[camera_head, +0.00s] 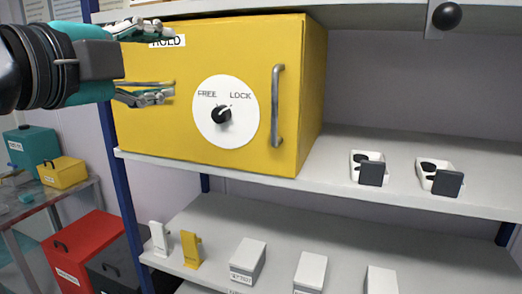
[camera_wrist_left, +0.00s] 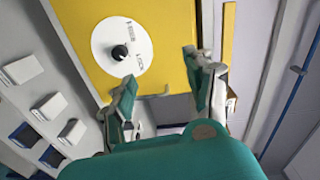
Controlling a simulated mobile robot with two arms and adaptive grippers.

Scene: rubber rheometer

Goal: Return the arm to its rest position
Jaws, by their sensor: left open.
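My left gripper (camera_head: 160,66) comes in from the left, in front of the left part of the yellow box (camera_head: 180,68). Its two fingers are spread and nothing is between them. In the left wrist view the open fingers (camera_wrist_left: 161,70) show with the yellow box face beyond them. The box carries a white dial (camera_head: 241,128) marked FREE and LOCK, with a black knob (camera_head: 222,115) at its centre. The gripper is left of the dial and apart from it. A grey bar handle (camera_head: 277,106) is on the box's right side. The right gripper is not in view.
The lower shelf holds several white boxes (camera_head: 247,258). A red case (camera_head: 88,250) is at lower left. A black ball (camera_head: 446,16) sits at top right.

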